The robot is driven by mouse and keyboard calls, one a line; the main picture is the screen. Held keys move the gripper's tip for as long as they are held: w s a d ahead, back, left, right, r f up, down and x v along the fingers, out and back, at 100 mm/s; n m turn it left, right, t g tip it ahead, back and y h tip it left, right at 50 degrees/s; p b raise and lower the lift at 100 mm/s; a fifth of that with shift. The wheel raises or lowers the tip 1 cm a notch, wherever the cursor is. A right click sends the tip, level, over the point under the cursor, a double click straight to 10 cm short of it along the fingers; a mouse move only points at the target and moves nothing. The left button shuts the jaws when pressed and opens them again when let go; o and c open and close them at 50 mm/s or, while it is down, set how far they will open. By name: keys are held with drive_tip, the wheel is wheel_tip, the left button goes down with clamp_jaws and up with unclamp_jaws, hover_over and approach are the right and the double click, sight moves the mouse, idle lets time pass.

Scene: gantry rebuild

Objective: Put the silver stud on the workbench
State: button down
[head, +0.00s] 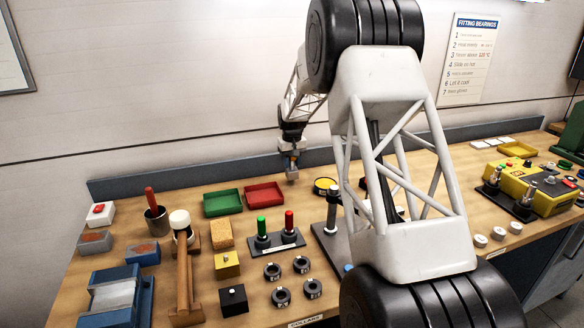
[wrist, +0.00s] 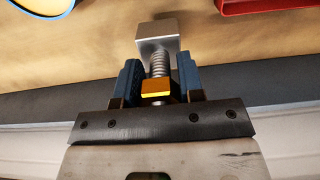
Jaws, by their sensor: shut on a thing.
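My gripper (wrist: 160,82) is shut on the silver stud (wrist: 158,40), which has a square block end and a threaded shank between the blue jaws. A small yellow-orange square piece shows at the shank between the jaws. In the head view my gripper (head: 291,152) hangs near the back of the workbench (head: 185,207), with the stud (head: 292,175) below it. The stud's block end is over or close to the wooden top; I cannot tell whether it touches.
A red tray (head: 265,194) and a green tray (head: 222,203) lie just left of the gripper. The bench's back rail (head: 190,175) runs behind. A stand with green and red pegs (head: 276,241) and several collars are nearer.

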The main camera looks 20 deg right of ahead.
drive_tip(key=shift+f, duration=1)
drive_tip(key=shift+f, duration=0.15)
drive_tip(key=c, duration=0.7)
unclamp_jaws()
drive_tip(key=shift+c, duration=0.2)
wheel_tip(320, 180, up, 12)
drive_tip(key=shift+r, duration=0.1)
